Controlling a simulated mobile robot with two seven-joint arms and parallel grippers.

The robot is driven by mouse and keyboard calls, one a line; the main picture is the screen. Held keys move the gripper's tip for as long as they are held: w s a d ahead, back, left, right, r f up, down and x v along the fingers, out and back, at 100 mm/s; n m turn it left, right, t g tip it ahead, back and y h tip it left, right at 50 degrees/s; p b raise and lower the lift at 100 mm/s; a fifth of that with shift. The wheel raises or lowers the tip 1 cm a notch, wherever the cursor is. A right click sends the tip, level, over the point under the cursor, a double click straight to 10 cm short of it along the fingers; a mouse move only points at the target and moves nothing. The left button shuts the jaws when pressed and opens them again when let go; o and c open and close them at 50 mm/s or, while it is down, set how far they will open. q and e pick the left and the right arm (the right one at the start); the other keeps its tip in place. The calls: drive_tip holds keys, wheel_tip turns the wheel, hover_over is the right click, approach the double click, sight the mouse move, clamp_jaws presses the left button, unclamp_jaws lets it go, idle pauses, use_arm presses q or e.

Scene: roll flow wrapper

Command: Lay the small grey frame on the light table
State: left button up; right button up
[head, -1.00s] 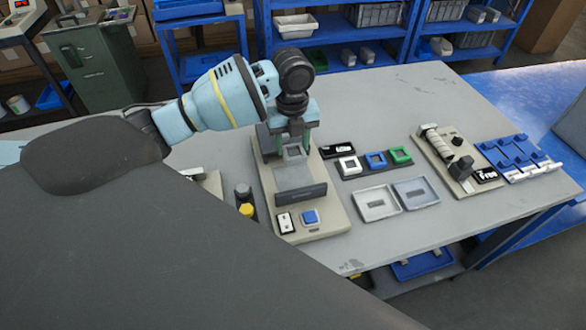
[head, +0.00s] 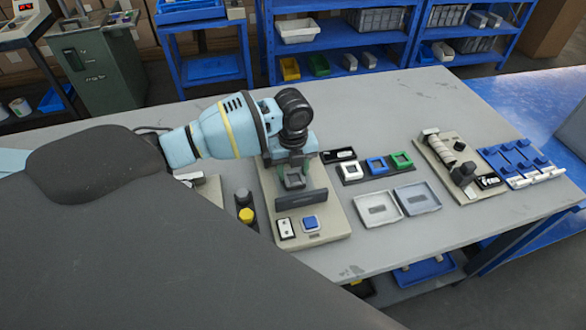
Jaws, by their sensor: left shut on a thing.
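My left gripper (head: 292,166) points down over the beige station (head: 328,229) near the middle of the table. It is shut on the small grey frame (head: 294,182), a square with an open centre. The frame is held low over the station's grey plate, just behind its dark upright bar (head: 301,202). The gripper and frame cover most of the plate, and I cannot tell whether the frame touches it. No separate thing is clearly marked as the light table. My right gripper is not in view.
White (head: 347,170), blue (head: 377,165) and green (head: 401,160) frames sit on a dark strip right of the station. Two shallow grey trays (head: 378,208) lie in front of them. A roller unit (head: 452,165) and blue rack (head: 520,163) stand farther right.

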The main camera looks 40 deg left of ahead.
sight(293, 175)
use_arm(q)
drive_tip(key=shift+f, duration=0.15)
drive_tip(key=o, duration=0.9)
drive_tip(key=shift+o, duration=0.2)
wheel_tip(293, 175, up, 12)
drive_tip(key=shift+p, duration=0.4)
